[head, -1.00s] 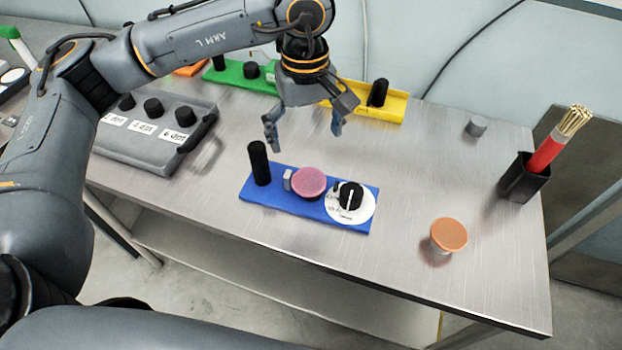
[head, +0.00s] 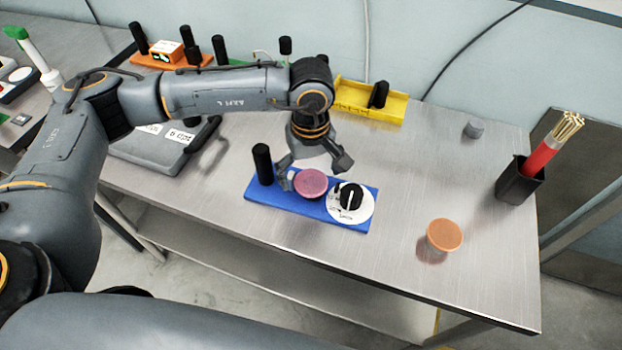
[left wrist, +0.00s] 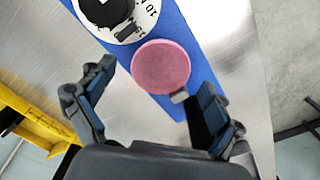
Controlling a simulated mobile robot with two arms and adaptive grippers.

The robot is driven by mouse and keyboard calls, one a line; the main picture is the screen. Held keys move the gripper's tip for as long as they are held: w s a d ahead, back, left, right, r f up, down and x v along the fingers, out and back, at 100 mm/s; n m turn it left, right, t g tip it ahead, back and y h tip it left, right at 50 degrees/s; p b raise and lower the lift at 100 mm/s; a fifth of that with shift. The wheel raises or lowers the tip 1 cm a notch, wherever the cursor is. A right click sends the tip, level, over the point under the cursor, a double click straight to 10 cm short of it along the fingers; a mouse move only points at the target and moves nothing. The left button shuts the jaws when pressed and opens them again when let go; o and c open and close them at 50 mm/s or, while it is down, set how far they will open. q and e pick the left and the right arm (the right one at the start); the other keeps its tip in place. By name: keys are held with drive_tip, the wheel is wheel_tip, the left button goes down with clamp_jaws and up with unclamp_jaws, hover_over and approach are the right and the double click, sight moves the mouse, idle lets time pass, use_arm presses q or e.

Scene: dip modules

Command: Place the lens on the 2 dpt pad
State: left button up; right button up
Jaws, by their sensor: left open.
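My left gripper (head: 313,170) is open above the blue module (head: 290,200), with its fingers to either side of the pink disc (head: 311,184). The left wrist view shows the open fingers (left wrist: 150,90) apart, with the pink disc (left wrist: 161,66) and a small grey block (left wrist: 180,97) between them and nothing gripped. I cannot tell for sure which piece is the lens. The grey tray (head: 150,150) with the dpt labels is at the left, partly behind my left arm; the 6 dpt label (head: 180,137) shows, and the 2 dpt pad is hidden. My right gripper is out of view.
The blue module also carries a black post (head: 263,163) and a white dial (head: 349,203). An orange-topped knob (head: 444,235) stands to the right. A black cup (head: 519,180) holds a red bundle. A yellow module (head: 360,104) is behind. The table's right part is mostly clear.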

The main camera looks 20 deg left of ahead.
use_arm(q)
drive_tip(key=c, duration=1.1)
drive_tip(key=shift+c, duration=0.2)
